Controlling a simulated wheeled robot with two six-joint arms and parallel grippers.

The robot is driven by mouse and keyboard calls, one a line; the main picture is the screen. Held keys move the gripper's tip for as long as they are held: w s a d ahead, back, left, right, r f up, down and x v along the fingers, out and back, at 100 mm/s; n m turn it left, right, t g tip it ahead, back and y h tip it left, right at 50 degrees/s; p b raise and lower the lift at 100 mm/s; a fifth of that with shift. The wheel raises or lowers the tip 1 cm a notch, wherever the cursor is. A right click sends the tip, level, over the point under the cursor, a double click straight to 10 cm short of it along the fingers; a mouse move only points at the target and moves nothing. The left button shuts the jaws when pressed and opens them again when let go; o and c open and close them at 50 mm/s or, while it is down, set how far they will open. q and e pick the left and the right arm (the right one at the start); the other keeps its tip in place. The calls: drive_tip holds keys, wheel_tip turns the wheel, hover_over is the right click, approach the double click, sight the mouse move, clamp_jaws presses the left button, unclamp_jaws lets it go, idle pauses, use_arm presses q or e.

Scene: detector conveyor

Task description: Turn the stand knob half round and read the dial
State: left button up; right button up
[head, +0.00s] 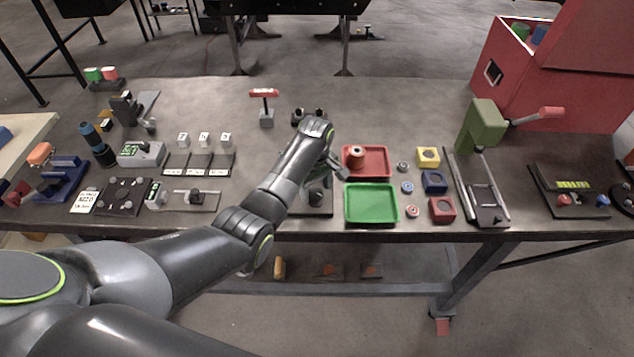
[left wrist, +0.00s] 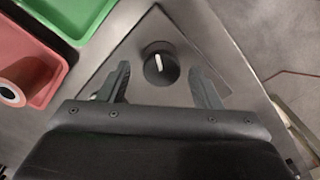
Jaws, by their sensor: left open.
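The black round knob (left wrist: 160,66) with a white pointer line sits on a flat grey plate (left wrist: 118,58) in the left wrist view. It also shows in the head view (head: 317,197), low beside my wrist. The white line points nearly straight up in the wrist picture, leaning slightly left. My left gripper (left wrist: 160,70) is open, with one finger on each side of the knob and a visible gap on both sides. In the head view my left gripper (head: 336,170) is partly hidden by its own wrist. I cannot make out a readable dial. My right gripper is not in view.
A green tray (head: 371,219) and a red tray (head: 385,161) holding a reddish spool (head: 355,154) stand close right of the knob. Coloured blocks and a green press (head: 482,125) stand further right. A small meter (head: 142,153) and several fixtures fill the table's left.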

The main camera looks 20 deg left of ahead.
use_arm(q)
drive_tip(key=shift+f, duration=0.35)
drive_tip(key=shift+s+r, duration=0.1)
drive_tip(key=shift+s, duration=0.05)
drive_tip(key=shift+c, duration=0.6)
drive_tip(key=c, duration=0.9)
drive_tip(key=shift+o, duration=0.2)
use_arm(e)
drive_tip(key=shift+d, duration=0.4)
use_arm(q)
drive_tip(key=shift+m, duration=0.3)
drive_tip(key=m, duration=0.3)
drive_tip(key=shift+m, duration=0.4)
drive_tip(key=m, duration=0.4)
drive_tip(key=shift+m, duration=1)
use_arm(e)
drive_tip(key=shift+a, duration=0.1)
